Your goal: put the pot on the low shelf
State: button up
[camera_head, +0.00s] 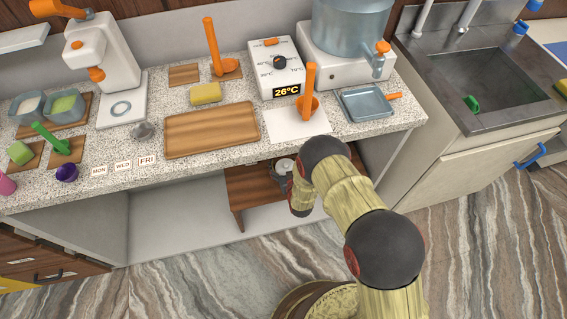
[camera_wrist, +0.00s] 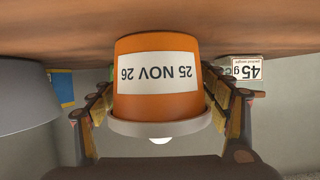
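In the wrist view, an orange pot (camera_wrist: 158,100) with a grey rim or lid fills the middle. Its label reads "25 NOV 26" upside down. The fingers of my gripper (camera_wrist: 160,108) flank the pot on both sides, their pads against it. The pot's far end meets the wooden surface (camera_wrist: 90,48); I cannot tell whether it rests there or hangs just clear. In the head view, the low wooden shelf (camera_head: 246,187) is under the counter.
A grey rounded container (camera_wrist: 22,92) and a "45g" card (camera_wrist: 244,69) flank the pot in the wrist view. A grey lidded thing (camera_head: 284,165) sits on the shelf, partly hidden. The counter (camera_head: 225,112) overhangs the shelf; open floor (camera_head: 200,275) lies in front.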

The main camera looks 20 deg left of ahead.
jog(key=shift+o, duration=1.2)
jog(key=shift+r+p, duration=0.3)
jog(key=p+v, duration=0.4)
jog(key=v, duration=0.8)
